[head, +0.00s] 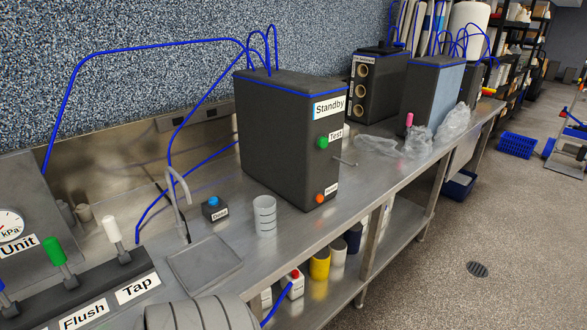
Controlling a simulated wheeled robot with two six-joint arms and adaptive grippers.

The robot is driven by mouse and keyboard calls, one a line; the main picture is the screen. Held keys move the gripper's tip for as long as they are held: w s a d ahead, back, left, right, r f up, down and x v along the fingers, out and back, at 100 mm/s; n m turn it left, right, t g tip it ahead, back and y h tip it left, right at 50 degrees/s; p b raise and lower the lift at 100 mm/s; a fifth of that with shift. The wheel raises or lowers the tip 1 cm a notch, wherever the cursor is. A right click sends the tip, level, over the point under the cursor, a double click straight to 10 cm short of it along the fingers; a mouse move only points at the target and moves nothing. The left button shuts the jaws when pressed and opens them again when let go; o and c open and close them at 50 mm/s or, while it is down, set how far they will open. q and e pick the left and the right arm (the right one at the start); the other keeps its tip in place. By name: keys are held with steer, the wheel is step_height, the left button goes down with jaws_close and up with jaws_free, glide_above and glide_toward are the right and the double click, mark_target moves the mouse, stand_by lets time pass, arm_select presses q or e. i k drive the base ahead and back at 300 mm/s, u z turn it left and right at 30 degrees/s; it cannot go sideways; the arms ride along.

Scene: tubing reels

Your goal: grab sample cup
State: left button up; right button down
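A pale grey cup (265,216) with dark marks on its side stands upright on the steel bench. It is near the bench's front edge, in front of the dark box labelled Standby (285,135). Nothing touches the cup from above. I cannot see what is inside it. Neither of my grippers shows in the head view.
A tap spout (180,190), a small box with a blue button (214,208) and a square plate (204,262) are left of the cup. Flush and Tap levers (114,232) stand at lower left. Blue tubes cross the bench's back. Clear bags (420,140) lie farther along.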

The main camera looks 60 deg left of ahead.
mark_target(265, 207)
steer(key=i, duration=1.3)
steer(key=u, duration=1.8)
